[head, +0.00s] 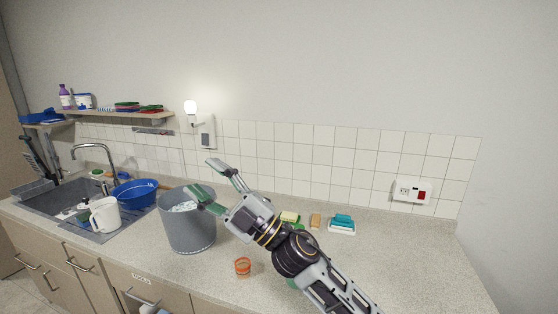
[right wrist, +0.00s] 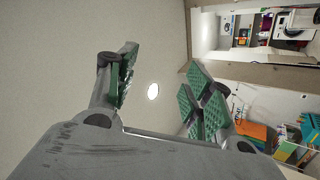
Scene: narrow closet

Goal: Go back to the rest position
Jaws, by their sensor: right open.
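My right gripper (head: 212,182) is open, with its two green-padded fingers spread and pointing up and left. It is raised in front of the tiled wall, and in the picture it overlaps the rim of the grey bucket (head: 190,232) on the counter. In the right wrist view the gripper (right wrist: 155,95) shows nothing between its fingers, only ceiling and a round lamp beyond. My left gripper is not in view.
A sink (head: 65,197), white jug (head: 105,214) and blue bowl (head: 136,192) are at the left. An orange-rimmed jar (head: 242,267) and several sponges and a soap dish (head: 342,225) stand near my right arm. The right counter (head: 430,265) is clear.

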